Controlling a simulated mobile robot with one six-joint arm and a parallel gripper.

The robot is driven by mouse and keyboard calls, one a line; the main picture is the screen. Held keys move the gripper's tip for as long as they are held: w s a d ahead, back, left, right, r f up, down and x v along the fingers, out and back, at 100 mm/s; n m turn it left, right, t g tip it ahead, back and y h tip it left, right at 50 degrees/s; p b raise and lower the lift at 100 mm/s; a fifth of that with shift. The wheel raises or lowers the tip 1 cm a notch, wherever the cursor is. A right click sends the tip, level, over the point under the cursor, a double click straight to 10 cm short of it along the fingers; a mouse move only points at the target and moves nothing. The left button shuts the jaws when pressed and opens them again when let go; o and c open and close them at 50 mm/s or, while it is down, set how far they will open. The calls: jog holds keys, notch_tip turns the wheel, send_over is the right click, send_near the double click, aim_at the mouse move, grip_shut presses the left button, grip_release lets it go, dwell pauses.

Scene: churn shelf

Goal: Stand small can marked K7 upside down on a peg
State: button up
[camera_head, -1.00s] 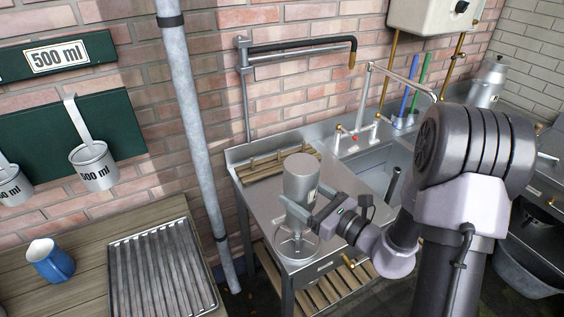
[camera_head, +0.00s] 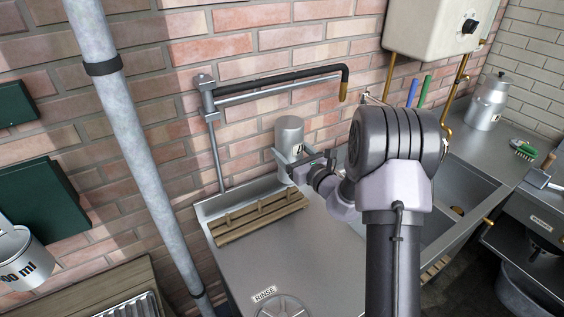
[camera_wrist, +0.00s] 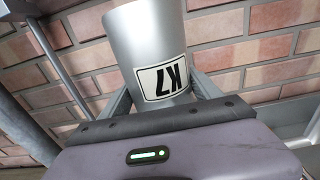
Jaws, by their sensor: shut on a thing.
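The small can (camera_head: 289,132) is a grey metal cylinder. It is held roughly upright with a flat closed end facing up. My gripper (camera_head: 291,160) is shut on the can's lower part, with one finger on either side in the wrist view (camera_wrist: 165,97). A slatted wooden rack (camera_head: 257,218) with short upright pegs (camera_head: 262,204) lies at the back of the steel table. The can is near the rack's right end in the picture and appears above it. The can's lower end is partly hidden by my gripper.
A swing pipe (camera_head: 275,88) juts from the brick wall just above the can. A vertical grey pipe (camera_head: 128,150) stands left. The steel table (camera_head: 245,262) has a RINSE sign (camera_head: 264,294) and a round rinser (camera_head: 280,307) in front. The sink lies right.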

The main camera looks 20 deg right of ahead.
jog(key=shift+w, duration=0.2)
jog(key=f+b, duration=0.2)
jog(key=f, duration=0.1)
jog(key=f+b, duration=0.6)
jog(key=f, duration=0.1)
jog(key=shift+s, duration=0.25)
jog(key=shift+f+b, duration=0.35)
jog(key=o, duration=1.6)
jog(key=shift+o, duration=0.2)
